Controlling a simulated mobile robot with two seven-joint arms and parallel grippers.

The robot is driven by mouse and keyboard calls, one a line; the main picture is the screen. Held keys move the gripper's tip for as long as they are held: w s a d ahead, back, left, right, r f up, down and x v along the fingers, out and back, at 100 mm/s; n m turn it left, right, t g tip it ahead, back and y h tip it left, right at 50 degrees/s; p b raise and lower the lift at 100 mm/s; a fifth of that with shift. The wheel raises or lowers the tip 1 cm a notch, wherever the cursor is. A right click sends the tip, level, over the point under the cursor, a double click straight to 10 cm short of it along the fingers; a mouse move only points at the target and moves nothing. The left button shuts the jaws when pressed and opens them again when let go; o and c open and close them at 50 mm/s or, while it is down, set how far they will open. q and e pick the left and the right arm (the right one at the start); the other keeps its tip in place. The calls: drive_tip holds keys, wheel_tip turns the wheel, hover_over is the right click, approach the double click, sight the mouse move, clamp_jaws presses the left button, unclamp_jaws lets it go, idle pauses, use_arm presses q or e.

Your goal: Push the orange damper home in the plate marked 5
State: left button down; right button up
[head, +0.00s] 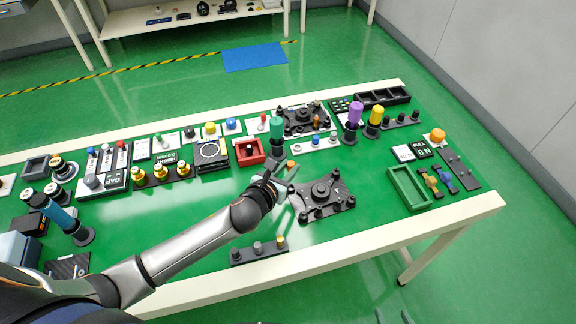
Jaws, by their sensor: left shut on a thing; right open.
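My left gripper (283,178) reaches in over the middle of the table, at the left edge of a dark plate (339,188) with several black knobs. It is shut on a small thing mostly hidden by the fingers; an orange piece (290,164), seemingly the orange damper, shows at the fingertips. Whether it touches the plate I cannot tell. A similar dark plate (291,111) lies further back. I can read no 5 on either plate.
A dark strip with several pegs (262,249) lies near the front edge. A red box (249,152) and a teal cylinder (277,128) stand behind the gripper. A green tray (409,190) lies right. An orange knob (438,134) stands far right. Green table between is clear.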

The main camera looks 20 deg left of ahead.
use_arm(q)
drive_tip(key=shift+f+b, duration=2.3)
drive_tip(key=shift+f, duration=0.55)
drive_tip(key=shift+p, duration=0.85)
drive_tip(key=shift+f+b, duration=0.75)
drive_tip(key=shift+f, duration=0.2)
drive_tip(key=c, duration=0.6)
unclamp_jaws()
drive_tip(key=shift+c, duration=0.2)
drive_tip(key=p+v, duration=0.1)
drive_tip(key=v, duration=1.1)
drive_tip(key=shift+s+a, duration=0.15)
drive_tip(key=shift+s, duration=0.1)
